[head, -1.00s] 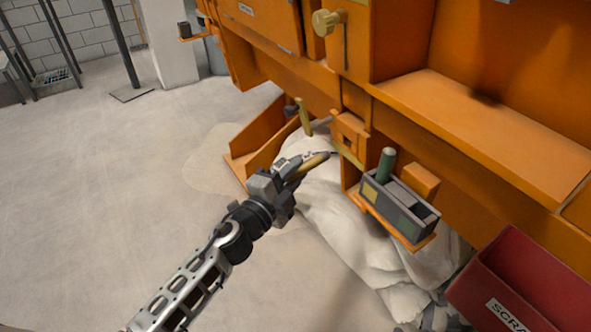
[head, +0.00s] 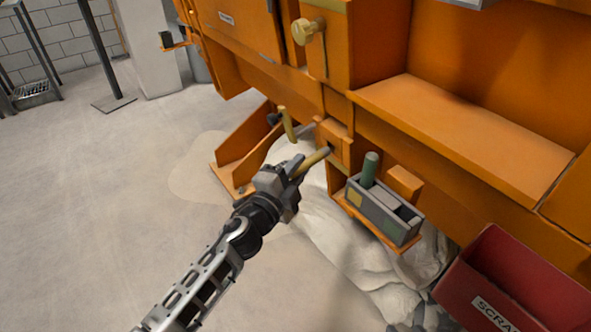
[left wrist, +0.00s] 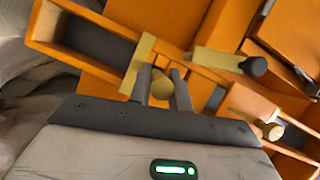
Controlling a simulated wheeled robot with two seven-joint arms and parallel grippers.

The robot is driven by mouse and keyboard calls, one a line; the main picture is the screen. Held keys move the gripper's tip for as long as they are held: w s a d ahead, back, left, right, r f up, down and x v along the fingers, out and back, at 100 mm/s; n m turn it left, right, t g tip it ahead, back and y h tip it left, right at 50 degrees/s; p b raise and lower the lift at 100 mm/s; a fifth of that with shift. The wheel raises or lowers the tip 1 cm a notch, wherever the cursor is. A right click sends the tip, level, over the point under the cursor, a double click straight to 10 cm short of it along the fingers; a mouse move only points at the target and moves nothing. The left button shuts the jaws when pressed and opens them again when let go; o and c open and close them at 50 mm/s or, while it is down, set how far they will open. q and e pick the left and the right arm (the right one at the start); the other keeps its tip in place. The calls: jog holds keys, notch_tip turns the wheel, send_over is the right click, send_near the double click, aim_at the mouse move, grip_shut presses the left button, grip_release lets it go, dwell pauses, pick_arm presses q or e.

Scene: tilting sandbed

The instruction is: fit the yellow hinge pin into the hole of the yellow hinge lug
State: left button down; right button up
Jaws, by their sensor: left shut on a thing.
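My left gripper (head: 293,170) is shut on the yellow hinge pin (head: 313,160), which slants up and right from the fingers in the head view. The pin's far tip meets or overlaps the face of a small orange block (head: 334,133) on the machine, seemingly the lug, with a yellowish strip (head: 338,165) below. I cannot tell whether the tip is inside a hole. In the left wrist view, the pin's round yellow end (left wrist: 162,84) shows between the two dark fingers, and the hole is hidden. My right gripper is not in view.
A grey holder (head: 385,210) with a green pin (head: 370,168) stands on an orange ledge just right of the lug. A yellow handle (head: 287,122) is behind left. A red scrap bin (head: 515,285) is at lower right. Open floor (head: 120,220) lies left.

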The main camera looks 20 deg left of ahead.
aim_at(314, 162)
pick_arm(q)
jog(key=shift+w+d+r, duration=0.1)
dwell(0.6)
jog(key=shift+w+d+r, duration=0.15)
jog(key=shift+w+d, duration=0.4)
jog(key=shift+w, duration=0.15)
jog(key=shift+w+d+r, duration=0.15)
jog(key=shift+w+d, duration=0.35)
jog(key=shift+w, duration=0.15)
jog(key=shift+w+d+r, duration=0.2)
jog(key=shift+w+d, duration=0.55)
jog(key=shift+w, duration=0.2)
dwell(0.5)
jog(key=shift+r, duration=0.1)
jog(key=shift+s+a, duration=0.1)
jog(key=shift+s+a+f, duration=0.25)
jog(key=shift+s+a, duration=0.4)
jog(key=shift+s, duration=0.2)
jog(key=shift+s+a+f, duration=0.25)
jog(key=shift+s+a, duration=0.4)
jog(key=shift+s, duration=0.15)
jog(key=shift+s+a+f, duration=0.2)
jog(key=shift+s+a, duration=0.5)
jog(key=shift+s, duration=0.15)
jog(key=shift+s+a+f, duration=0.15)
jog(key=shift+s+a, duration=0.5)
jog(key=shift+s, duration=0.2)
